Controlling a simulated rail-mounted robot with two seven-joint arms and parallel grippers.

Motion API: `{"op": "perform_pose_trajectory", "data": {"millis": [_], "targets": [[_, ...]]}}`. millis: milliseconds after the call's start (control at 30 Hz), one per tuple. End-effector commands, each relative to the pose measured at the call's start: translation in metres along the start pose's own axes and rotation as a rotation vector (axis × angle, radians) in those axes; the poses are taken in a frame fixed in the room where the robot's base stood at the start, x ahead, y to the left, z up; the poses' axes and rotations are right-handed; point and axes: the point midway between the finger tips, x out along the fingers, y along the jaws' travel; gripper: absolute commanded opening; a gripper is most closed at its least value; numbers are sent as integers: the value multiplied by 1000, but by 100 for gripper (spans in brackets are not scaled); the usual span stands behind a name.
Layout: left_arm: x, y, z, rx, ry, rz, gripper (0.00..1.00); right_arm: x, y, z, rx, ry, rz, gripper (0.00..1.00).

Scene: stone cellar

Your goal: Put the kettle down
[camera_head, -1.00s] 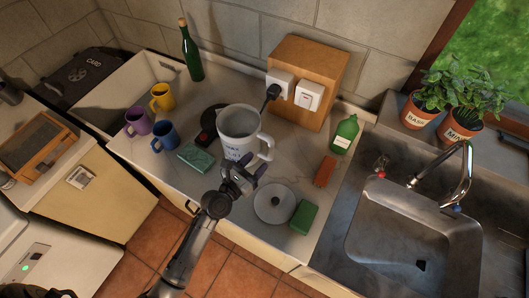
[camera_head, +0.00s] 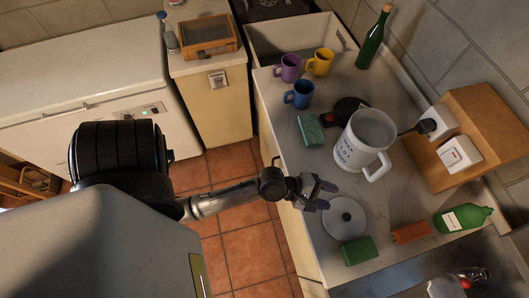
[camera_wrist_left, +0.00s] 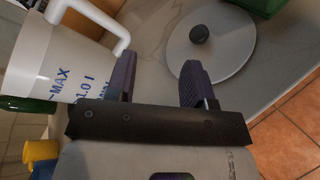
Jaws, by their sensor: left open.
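The kettle (camera_head: 351,150) is a white jug with an open top, blue markings and a white handle. It appears to stand upright on the worktop beside a black round base (camera_head: 343,106); whether its underside touches the base is hidden. In the left wrist view the kettle (camera_wrist_left: 45,60) shows at the upper left. My left gripper (camera_head: 323,192) is open and empty, apart from the kettle handle, between it and the lid. In the wrist view the open jaws (camera_wrist_left: 157,80) have nothing between them. My right gripper is not in view.
A round lid (camera_head: 344,220) with a dark knob lies near the front edge, beside a green block (camera_head: 358,251). Purple, yellow and blue mugs (camera_head: 298,95) and a teal sponge (camera_head: 311,129) are beyond.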

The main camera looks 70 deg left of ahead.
Motion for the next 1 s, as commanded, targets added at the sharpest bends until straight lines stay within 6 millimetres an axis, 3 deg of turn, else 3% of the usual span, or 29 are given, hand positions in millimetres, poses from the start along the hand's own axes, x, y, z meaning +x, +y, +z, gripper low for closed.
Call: {"op": "perform_pose_trajectory", "data": {"millis": [100,300,500,733,800,1000], "targets": [[-22,-32,0,461,50,-200,48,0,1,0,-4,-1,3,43],[-70,-71,-11,1167,39,-573,48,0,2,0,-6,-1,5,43],[-118,-87,-24,1631,-66,-905,48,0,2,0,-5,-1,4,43],[-151,-92,-30,1863,-183,-1123,48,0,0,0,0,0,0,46],[-155,-92,-31,1890,-201,-1151,48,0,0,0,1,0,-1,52],[-157,-92,-31,1908,-214,-1169,48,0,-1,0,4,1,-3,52]]}}
